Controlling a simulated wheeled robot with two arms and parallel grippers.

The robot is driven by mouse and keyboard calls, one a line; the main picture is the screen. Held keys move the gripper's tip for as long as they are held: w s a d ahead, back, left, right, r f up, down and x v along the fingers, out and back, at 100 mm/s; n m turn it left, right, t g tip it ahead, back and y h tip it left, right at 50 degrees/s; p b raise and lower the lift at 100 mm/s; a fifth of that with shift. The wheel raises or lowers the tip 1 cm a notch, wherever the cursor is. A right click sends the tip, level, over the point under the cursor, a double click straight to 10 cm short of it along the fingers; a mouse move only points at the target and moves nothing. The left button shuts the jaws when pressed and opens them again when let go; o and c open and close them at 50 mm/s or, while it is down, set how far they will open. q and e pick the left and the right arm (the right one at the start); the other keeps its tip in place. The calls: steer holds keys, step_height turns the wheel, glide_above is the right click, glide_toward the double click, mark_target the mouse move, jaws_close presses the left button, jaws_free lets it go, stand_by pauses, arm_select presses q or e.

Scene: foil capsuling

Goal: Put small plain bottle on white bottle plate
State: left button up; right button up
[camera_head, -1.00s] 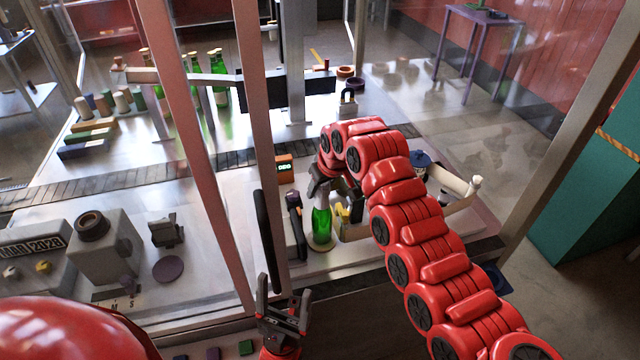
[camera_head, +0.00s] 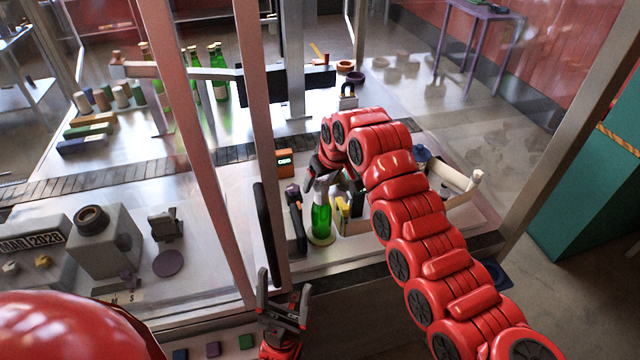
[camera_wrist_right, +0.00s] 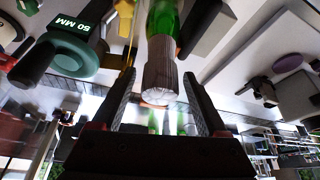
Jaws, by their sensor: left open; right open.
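A green bottle (camera_head: 321,214) with a pale grey foil-like neck stands upright on a pale round plate (camera_head: 331,240) at the front of the work surface. In the right wrist view the bottle's grey neck (camera_wrist_right: 161,75) lies between my spread fingers, with gaps on both sides. My right gripper (camera_head: 335,176) is open at the bottle's top, partly hidden by its own arm. In the wrist view its fingers (camera_wrist_right: 158,102) also show open. My left gripper (camera_head: 284,306) is open and empty, low in the head view, in front of the work surface and apart from the bottle.
Metal posts (camera_head: 263,130) and a dark upright handle (camera_head: 268,235) stand left of the bottle. An orange display box (camera_head: 284,163) is behind it; a cream-walled tray (camera_head: 462,194) lies right. Several green bottles (camera_head: 218,75) stand far back. A grey machine (camera_head: 103,245) is at left.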

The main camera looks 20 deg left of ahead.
steer(key=b+v, duration=0.4)
steer(key=v, duration=0.7)
steer(key=shift+b, duration=0.35)
steer(key=shift+w, duration=0.1)
